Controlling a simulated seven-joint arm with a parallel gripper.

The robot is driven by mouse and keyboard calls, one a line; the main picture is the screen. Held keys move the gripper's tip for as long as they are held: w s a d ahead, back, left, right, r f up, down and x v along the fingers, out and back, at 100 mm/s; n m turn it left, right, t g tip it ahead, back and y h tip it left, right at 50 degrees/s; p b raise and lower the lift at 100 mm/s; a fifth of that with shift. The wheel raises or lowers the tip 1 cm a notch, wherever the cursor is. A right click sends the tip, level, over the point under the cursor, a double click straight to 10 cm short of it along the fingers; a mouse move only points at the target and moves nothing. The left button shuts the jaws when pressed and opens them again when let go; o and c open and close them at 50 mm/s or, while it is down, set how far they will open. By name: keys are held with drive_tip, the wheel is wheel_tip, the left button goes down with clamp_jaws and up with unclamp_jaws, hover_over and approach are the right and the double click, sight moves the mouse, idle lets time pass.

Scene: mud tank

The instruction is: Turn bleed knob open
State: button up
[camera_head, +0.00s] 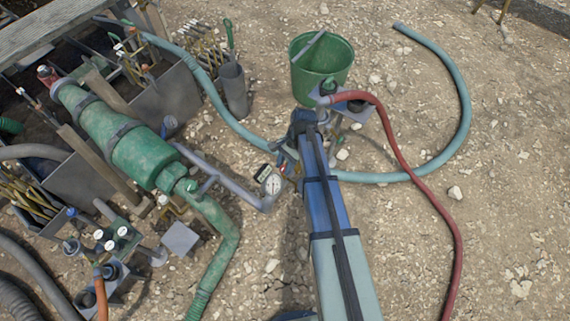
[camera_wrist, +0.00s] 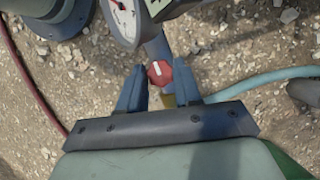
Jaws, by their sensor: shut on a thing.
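The bleed knob (camera_wrist: 160,74) is a small red, many-sided knob with a white mark, low on a grey pipe fitting in the wrist view. My gripper (camera_wrist: 158,68) has its two blue fingers on either side of the knob and is shut on it. The white mark points roughly up and down the picture. A round pressure gauge (camera_wrist: 122,18) sits just beyond, up and left. In the head view my gripper (camera_head: 288,163) is beside the gauge (camera_head: 272,184) at the end of the grey pipe (camera_head: 229,188). The knob is not clearly visible there.
A red hose (camera_head: 421,190) and a blue hose (camera_head: 463,118) curve to the right of my arm. A green bucket (camera_head: 322,72) stands beyond my gripper. A green pump (camera_head: 125,137) and metal bins lie left. Gravel at the lower right is mostly clear.

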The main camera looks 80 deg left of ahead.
drive_tip(key=o, duration=1)
drive_tip(key=shift+o, duration=0.2)
drive_tip(key=v, duration=1.4)
drive_tip(key=shift+w+f, duration=0.1)
drive_tip(key=shift+f, duration=0.05)
